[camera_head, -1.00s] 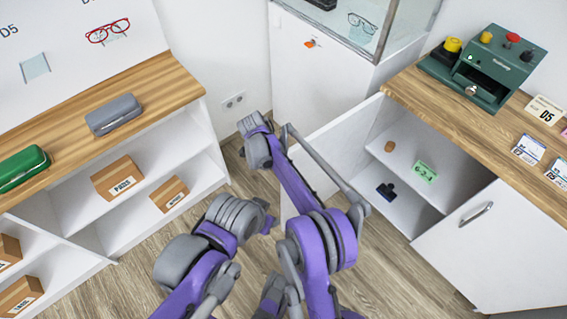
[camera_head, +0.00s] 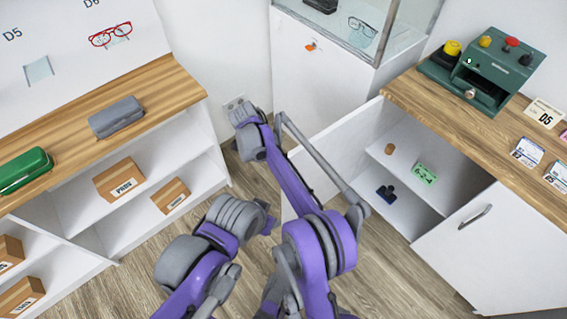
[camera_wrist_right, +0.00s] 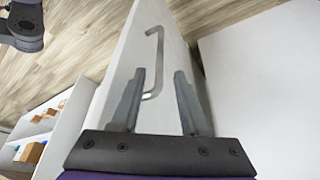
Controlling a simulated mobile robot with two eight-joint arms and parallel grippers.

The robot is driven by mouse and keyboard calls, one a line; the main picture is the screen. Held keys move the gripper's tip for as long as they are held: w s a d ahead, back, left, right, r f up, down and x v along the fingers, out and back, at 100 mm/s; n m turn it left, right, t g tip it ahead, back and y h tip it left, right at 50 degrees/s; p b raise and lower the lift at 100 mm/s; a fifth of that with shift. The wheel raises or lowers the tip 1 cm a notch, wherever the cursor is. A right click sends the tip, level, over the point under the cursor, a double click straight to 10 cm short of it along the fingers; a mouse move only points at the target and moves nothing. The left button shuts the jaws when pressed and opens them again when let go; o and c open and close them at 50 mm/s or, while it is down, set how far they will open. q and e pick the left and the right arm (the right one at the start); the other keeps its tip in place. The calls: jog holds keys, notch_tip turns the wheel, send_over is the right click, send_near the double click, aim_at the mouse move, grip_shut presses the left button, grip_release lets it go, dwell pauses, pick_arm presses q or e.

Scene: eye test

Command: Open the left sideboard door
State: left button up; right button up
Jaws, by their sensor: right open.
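The left sideboard door (camera_head: 350,136) is a white panel standing wide open, swung out from the sideboard (camera_head: 425,108). My right arm crosses in front of it in the head view, and the door's handle is hidden there. The wrist view shows a white door panel (camera_wrist_right: 172,48) with a grey bar handle (camera_wrist_right: 155,62). My right gripper (camera_wrist_right: 159,74) is open, its two fingers on either side of the lower part of the handle. I cannot tell if they touch it. My left gripper cannot be made out in the head view.
The right sideboard door (camera_head: 490,245) is shut. The open compartment holds a green card (camera_head: 424,173) and a dark blue object (camera_head: 387,194). A green machine (camera_head: 483,70) stands on top. A low shelf (camera_head: 165,85) is at left, a glass-topped cabinet (camera_head: 310,75) behind.

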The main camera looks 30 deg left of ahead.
jog(key=v, duration=0.5)
jog(key=shift+r+p, duration=0.2)
jog(key=shift+p, duration=0.1)
